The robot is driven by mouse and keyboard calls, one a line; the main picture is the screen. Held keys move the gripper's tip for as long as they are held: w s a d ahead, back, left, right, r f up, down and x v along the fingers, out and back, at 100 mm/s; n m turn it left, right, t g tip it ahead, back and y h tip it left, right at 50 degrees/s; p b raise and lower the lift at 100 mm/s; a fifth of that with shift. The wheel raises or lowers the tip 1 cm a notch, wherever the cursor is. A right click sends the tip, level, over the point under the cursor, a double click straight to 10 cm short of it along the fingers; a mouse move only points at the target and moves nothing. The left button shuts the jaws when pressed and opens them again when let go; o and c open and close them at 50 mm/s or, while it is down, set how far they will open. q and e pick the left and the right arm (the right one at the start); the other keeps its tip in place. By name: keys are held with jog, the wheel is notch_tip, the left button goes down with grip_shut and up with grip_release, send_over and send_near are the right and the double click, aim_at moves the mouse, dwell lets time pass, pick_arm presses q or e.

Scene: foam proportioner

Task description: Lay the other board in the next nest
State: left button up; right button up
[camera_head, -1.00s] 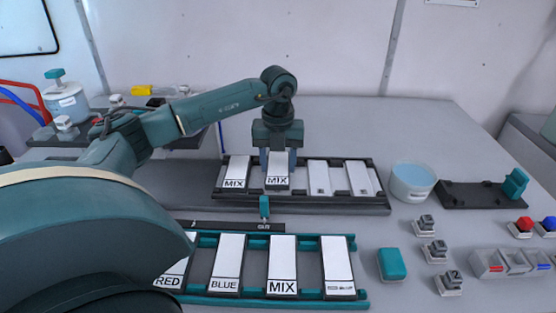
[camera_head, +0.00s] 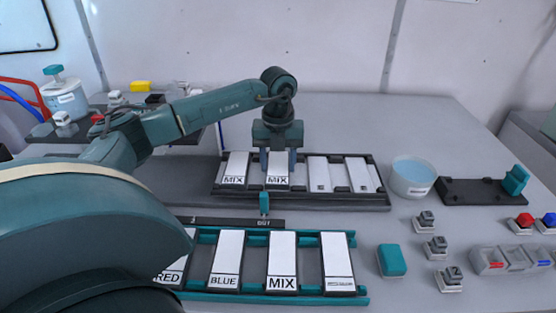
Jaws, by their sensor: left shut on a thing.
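My left gripper (camera_head: 278,162) points down at the back tray and is shut on a white board marked MIX (camera_head: 278,173), which sits at the second nest of the dark tray (camera_head: 300,201). Another MIX board (camera_head: 235,168) lies in the leftmost nest, beside it. Two more white boards (camera_head: 318,175) and (camera_head: 358,175) lie to the right in the same tray. Whether the held board rests fully on the nest floor I cannot tell. My right gripper is not in view.
A teal front rack (camera_head: 210,294) holds boards marked RED (camera_head: 171,271), BLUE (camera_head: 227,260), MIX (camera_head: 282,262) and a small-print one (camera_head: 337,262). A bowl of pale blue liquid (camera_head: 413,177), a teal block (camera_head: 391,261) and several switches (camera_head: 435,248) stand to the right.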

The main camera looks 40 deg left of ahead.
pick_arm(q)
jog(key=o, duration=1.5)
jog(key=shift+c, duration=0.2)
